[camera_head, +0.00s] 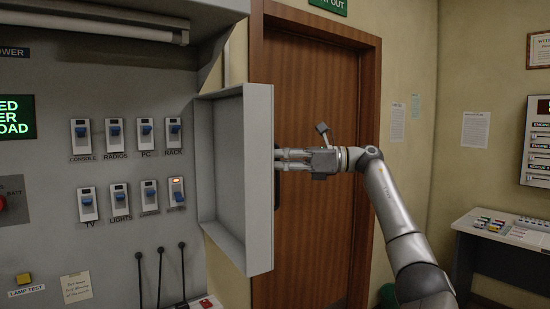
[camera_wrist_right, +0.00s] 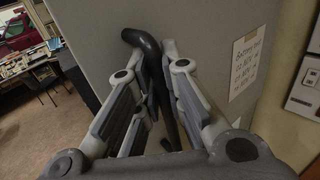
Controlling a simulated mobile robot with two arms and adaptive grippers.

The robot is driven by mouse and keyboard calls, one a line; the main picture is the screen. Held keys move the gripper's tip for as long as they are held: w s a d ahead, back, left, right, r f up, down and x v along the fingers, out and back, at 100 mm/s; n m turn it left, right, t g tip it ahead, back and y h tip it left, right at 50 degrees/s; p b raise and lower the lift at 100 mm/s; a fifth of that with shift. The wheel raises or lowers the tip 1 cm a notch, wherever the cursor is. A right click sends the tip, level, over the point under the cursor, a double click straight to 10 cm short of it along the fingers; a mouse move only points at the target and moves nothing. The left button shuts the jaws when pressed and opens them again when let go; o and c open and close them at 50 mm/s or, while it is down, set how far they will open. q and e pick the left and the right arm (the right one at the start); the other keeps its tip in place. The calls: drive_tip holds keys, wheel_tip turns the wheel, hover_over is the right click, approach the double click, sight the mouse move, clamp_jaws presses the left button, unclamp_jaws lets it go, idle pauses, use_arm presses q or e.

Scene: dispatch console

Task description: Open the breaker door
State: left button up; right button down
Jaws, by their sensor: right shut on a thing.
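The breaker door (camera_head: 230,165) is a grey, shallow, boxed panel. It stands swung out from the console, with its hollow inner side facing left and the breaker switches uncovered. My right gripper (camera_head: 284,160) is at the door's outer face, by the black handle (camera_head: 277,188). In the right wrist view the dark bar of the handle (camera_wrist_right: 140,40) runs between the two fingers of the right gripper (camera_wrist_right: 150,65), which is shut on it. Part of the handle is hidden by the fingers. My left gripper is not in view.
Two rows of blue-switched breakers (camera_head: 114,132) and black levers (camera_head: 160,275) are on the grey console (camera_head: 50,160). A brown wooden door (camera_head: 310,230) is behind my right arm. A side table (camera_head: 500,228) with small items stands at the right.

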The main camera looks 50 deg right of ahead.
drive_tip(key=shift+f, duration=0.1)
drive_tip(key=c, duration=1.5)
unclamp_jaws()
drive_tip(key=v, duration=1.2)
drive_tip(key=shift+s, duration=0.15)
